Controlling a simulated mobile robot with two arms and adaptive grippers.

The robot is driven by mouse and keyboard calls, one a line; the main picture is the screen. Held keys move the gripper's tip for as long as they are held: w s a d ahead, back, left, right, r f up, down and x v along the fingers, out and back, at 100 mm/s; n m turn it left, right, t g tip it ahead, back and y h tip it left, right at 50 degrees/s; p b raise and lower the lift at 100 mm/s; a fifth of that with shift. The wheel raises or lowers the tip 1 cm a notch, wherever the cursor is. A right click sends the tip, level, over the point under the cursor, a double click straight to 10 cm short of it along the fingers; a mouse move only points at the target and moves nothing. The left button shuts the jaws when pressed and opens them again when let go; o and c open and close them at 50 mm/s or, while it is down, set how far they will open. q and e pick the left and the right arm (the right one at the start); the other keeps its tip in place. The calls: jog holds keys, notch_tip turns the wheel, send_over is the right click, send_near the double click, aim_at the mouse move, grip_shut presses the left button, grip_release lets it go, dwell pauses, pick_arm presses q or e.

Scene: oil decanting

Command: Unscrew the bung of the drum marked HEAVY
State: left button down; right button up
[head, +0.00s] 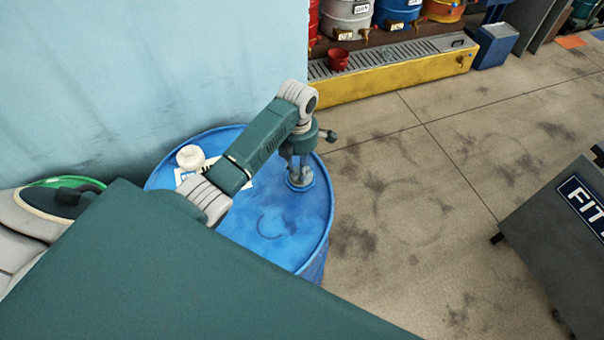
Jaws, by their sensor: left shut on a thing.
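A blue drum (270,230) stands upright against the pale blue wall. Its top carries a white label, partly hidden by my left arm, so its marking cannot be read. A white cap-like piece (190,156) sits on the far left of the drum top. My left gripper (300,178) points down at the right side of the drum top. It is shut on the bung (301,184), which is mostly hidden under the fingers. I cannot tell whether the bung is still seated in its hole. My right gripper is not in view.
A yellow spill tray (390,78) with a grating and a red cup (338,60) stands behind, below several small drums. A blue bin (494,46) is beside it. A dark cabinet (560,240) stands at the right. The concrete floor between is clear.

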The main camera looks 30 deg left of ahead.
pick_arm(q)
jog(key=shift+w+a+r, duration=0.1)
jog(key=shift+r, duration=0.1)
jog(key=shift+r, duration=3.65)
